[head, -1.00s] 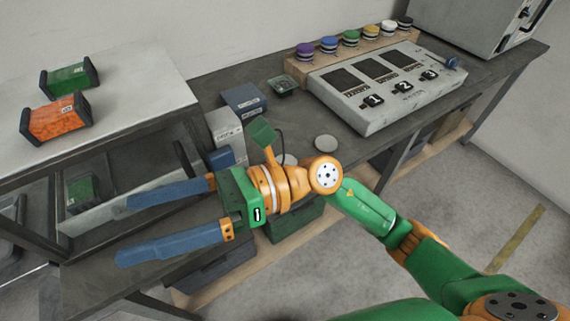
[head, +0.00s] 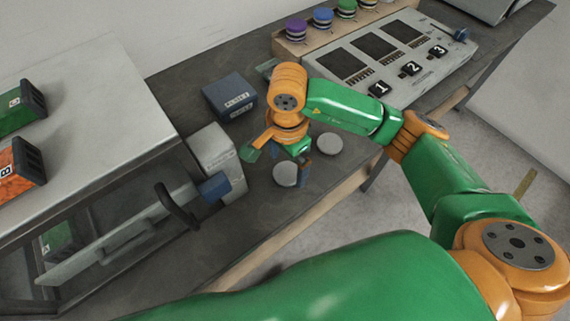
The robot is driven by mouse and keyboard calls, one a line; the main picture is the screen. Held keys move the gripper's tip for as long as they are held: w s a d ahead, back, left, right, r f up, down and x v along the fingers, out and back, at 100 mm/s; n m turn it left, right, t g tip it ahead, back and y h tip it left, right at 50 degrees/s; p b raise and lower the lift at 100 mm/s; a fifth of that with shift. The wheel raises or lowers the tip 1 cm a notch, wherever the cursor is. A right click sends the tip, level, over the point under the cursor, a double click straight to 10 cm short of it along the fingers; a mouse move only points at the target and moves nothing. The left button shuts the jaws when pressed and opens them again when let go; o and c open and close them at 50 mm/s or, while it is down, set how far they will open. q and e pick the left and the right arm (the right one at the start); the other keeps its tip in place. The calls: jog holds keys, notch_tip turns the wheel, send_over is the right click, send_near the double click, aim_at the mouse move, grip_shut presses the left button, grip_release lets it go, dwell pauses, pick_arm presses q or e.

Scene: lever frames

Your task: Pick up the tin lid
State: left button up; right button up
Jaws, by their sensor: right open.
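Two round light-grey discs that look like tin lids lie flat on the dark bench: one nearer the front (head: 285,174) and one a little behind and to the right (head: 329,145). I cannot tell which is the tin lid. My right gripper (head: 302,170) points down over the bench, just beside the nearer disc and left of the other. I cannot tell whether a fingertip touches the bench. My left gripper is not in view.
A dark blue box (head: 229,97) stands behind the gripper. A white box (head: 214,157) and a grey shelf unit (head: 92,118) stand to the left. A control panel (head: 385,62) with numbered switches is at the back right.

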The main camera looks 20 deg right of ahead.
aim_at(287, 172)
jog(key=f, duration=0.3)
jog(key=shift+w+d+f, duration=0.1)
jog(key=shift+w+f, duration=0.15)
jog(key=shift+w, duration=0.15)
jog(key=shift+s, duration=0.2)
jog(key=c, duration=0.8)
jog(key=shift+w, duration=0.1)
jog(key=c, duration=0.4)
